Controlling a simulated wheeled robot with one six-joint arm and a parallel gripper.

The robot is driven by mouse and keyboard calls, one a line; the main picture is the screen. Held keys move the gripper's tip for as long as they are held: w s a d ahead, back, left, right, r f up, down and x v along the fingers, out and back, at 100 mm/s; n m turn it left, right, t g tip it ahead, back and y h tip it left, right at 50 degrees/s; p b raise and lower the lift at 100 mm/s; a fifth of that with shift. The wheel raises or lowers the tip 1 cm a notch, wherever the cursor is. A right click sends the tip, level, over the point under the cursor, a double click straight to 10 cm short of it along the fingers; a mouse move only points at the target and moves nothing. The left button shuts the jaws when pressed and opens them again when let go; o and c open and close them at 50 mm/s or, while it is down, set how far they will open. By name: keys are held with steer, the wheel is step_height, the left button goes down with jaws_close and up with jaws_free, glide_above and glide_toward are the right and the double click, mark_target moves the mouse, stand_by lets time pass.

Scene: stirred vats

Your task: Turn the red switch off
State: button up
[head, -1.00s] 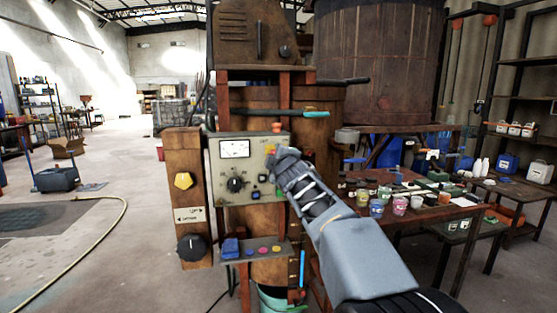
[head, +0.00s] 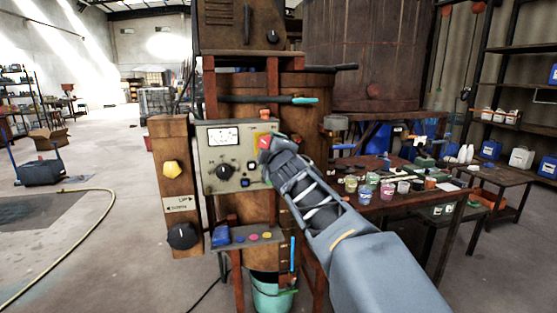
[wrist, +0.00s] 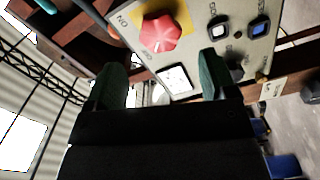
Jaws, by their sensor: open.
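The red switch (wrist: 161,33) is a faceted knob on a yellow plate at the upper corner of a grey control panel (wrist: 200,15), with ON and OFF marks beside it. I cannot tell clearly which mark it points to. In the head view a bit of the red switch (head: 264,142) shows at the panel's (head: 213,180) upper right, partly hidden by my gripper (head: 273,152). In the wrist view my gripper (wrist: 161,80) is open, its two dark green fingers apart and empty. The switch lies beyond the fingertips, roughly in line with the gap between them.
The panel also carries a meter (head: 223,137), a black dial (head: 223,172) and small buttons. A wooden post with a yellow knob (head: 172,169) stands to its left, a small button shelf (head: 246,237) below. A table with paint jars (head: 365,192) is at the right.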

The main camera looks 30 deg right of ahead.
steer(key=s+a+p, duration=0.1)
steer(key=s, duration=0.6)
steer(key=shift+s+a+p, duration=0.25)
steer(key=shift+p, duration=0.15)
